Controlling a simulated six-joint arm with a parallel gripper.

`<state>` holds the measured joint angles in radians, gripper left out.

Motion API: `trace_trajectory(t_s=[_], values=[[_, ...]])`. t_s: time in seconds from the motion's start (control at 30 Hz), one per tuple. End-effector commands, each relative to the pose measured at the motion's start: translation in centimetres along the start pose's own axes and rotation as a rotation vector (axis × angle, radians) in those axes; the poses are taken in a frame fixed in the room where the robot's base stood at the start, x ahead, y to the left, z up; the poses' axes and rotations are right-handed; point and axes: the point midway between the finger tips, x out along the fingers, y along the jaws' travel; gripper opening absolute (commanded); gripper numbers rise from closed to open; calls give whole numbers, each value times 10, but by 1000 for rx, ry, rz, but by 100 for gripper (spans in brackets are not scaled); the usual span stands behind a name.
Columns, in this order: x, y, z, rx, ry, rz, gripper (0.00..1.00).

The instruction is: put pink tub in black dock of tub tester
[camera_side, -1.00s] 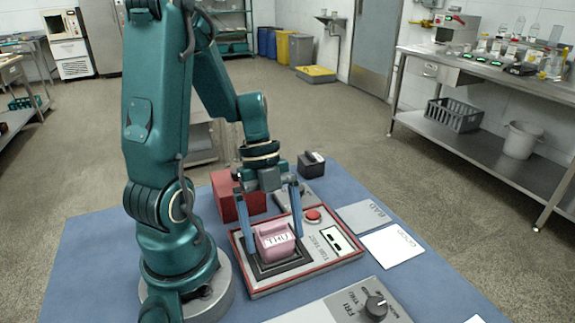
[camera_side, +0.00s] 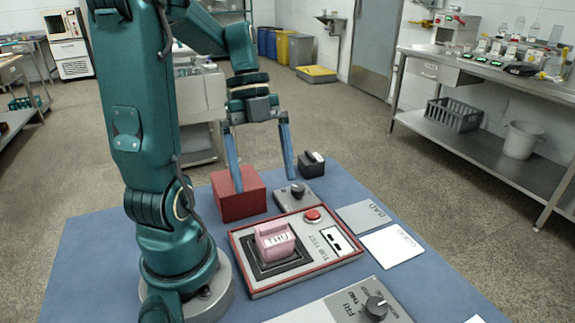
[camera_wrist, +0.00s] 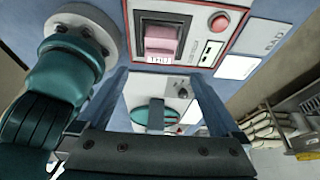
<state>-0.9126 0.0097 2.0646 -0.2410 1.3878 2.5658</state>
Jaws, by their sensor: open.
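The pink tub (camera_side: 274,241), with a white "THU" label, sits in the black dock (camera_side: 262,271) of the tub tester (camera_side: 344,260). The tester is a grey panel with a red border and a red button (camera_side: 313,215). The wrist view also shows the pink tub (camera_wrist: 161,39) inside the black dock frame. My gripper (camera_side: 265,186) is open and empty, raised above and behind the tub, apart from it. In the side view its blue fingers hang in front of and beside the red box.
A red box (camera_side: 240,203) stands behind the tester. A grey knob unit (camera_side: 297,196) and a small black box (camera_side: 311,164) are nearby. BAD (camera_side: 363,216) and GOOD (camera_side: 392,246) plates lie right. A day-dial panel (camera_side: 345,306) is in front.

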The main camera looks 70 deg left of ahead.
Motion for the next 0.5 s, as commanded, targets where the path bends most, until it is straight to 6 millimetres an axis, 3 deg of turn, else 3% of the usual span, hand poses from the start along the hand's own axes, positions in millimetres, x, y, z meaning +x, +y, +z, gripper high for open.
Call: trace_trajectory(t_s=[0.27,0.5], values=[[-13,0,-4,-33,-20,3,100],[-3,-2,-27,-337,-172,-46,100]])
